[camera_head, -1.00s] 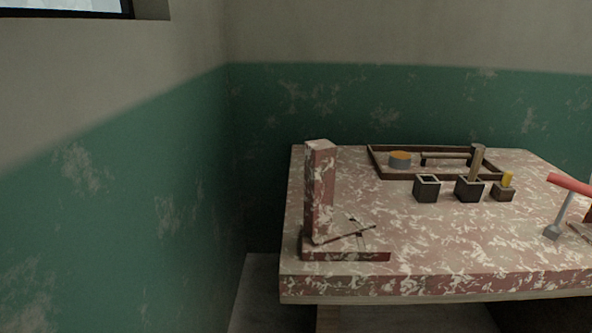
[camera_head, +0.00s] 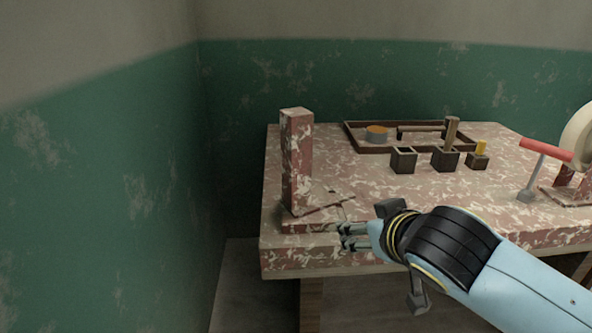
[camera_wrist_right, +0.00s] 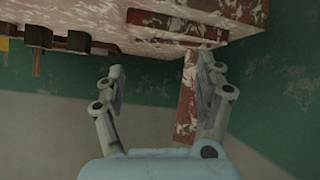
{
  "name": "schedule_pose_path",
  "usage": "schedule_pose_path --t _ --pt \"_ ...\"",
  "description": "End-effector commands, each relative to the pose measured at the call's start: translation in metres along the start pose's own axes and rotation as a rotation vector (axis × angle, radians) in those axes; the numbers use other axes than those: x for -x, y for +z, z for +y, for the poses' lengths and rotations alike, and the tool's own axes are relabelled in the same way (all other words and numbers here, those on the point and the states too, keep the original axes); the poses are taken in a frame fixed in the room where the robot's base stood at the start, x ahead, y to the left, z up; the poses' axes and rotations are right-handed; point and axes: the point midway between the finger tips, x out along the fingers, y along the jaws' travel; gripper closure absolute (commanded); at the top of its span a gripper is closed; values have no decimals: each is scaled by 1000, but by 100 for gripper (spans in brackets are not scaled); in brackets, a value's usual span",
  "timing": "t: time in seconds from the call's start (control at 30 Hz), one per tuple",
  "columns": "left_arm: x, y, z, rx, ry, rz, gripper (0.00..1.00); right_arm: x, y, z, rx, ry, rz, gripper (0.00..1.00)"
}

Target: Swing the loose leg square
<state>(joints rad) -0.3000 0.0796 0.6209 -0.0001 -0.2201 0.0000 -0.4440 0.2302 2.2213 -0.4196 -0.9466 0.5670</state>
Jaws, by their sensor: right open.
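A red-and-white mottled upright post (camera_head: 297,160) stands at the table's front left corner. A low bar (camera_head: 305,226) lies along the front at its foot. A thin flat strip, seemingly the loose leg (camera_head: 328,204), runs slantwise from the foot toward the back right, at an angle to the bar. My right gripper (camera_head: 347,237) is open at the table's front edge, near the bar's right end. In the right wrist view, the gripper (camera_wrist_right: 162,76) is open with nothing between its fingertips; the post (camera_wrist_right: 187,95) shows beyond them, near the right finger. My left gripper is out of view.
The mottled table (camera_head: 390,190) is clear in its middle. A red-handled lever (camera_head: 535,172) stands at right. A green wall (camera_head: 110,170) is at left.

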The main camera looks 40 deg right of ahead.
Motion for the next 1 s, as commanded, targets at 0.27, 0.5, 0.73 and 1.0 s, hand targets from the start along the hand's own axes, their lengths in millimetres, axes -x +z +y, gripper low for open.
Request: schedule_pose_path --t 0.27,0.5,0.73,1.0 --pt "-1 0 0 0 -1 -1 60 -16 -115 -12 -98 -138 503 29" --pt "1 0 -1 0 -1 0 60 -17 -144 -33 -94 -280 629 29" --pt "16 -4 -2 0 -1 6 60 -42 -168 -41 -97 -282 631 29" --pt "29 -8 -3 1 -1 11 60 -82 -196 -53 -96 -282 630 29"
